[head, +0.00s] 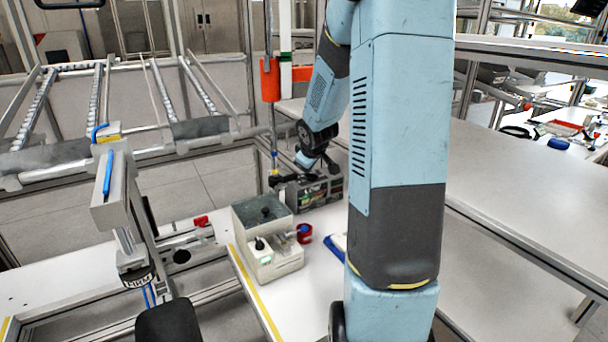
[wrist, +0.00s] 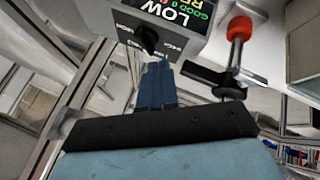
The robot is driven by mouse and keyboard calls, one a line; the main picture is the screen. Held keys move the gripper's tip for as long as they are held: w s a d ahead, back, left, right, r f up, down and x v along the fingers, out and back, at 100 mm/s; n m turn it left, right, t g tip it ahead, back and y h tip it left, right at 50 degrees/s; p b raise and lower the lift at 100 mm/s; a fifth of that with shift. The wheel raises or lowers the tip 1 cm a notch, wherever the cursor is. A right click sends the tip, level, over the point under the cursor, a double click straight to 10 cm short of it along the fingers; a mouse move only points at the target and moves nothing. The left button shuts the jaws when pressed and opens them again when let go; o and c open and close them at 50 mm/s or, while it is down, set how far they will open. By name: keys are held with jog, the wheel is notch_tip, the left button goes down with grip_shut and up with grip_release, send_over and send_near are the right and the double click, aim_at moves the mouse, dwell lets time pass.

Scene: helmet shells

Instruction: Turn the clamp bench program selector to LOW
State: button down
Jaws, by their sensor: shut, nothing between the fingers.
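The program selector (wrist: 148,38) is a black knob on the front of a dark box, in the upper middle of the wrist view. The word LOW shows in white above it on the panel (wrist: 175,14), beside green and red lettering. In the head view the box (head: 318,193) stands on the bench beyond the beige unit; its knob is too small to make out there. My gripper (wrist: 157,68) is shut and empty, its blue fingertips just below the knob. I cannot tell whether they touch it. In the head view my gripper (head: 306,160) is small and partly hidden near the box.
A red-knobbed toggle clamp (wrist: 239,32) stands right of the box. A beige unit (head: 276,262) and a red cup (head: 304,233) are on the bench (head: 300,300) in front. A grey post fixture (head: 120,210) stands at left. The right-hand tabletop (head: 530,200) is clear.

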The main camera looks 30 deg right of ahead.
aim_at(306, 181)
jog(key=shift+x, duration=2.5)
jog(key=shift+w+d, duration=0.3)
jog(key=shift+w, duration=0.15)
jog(key=shift+s, duration=0.1)
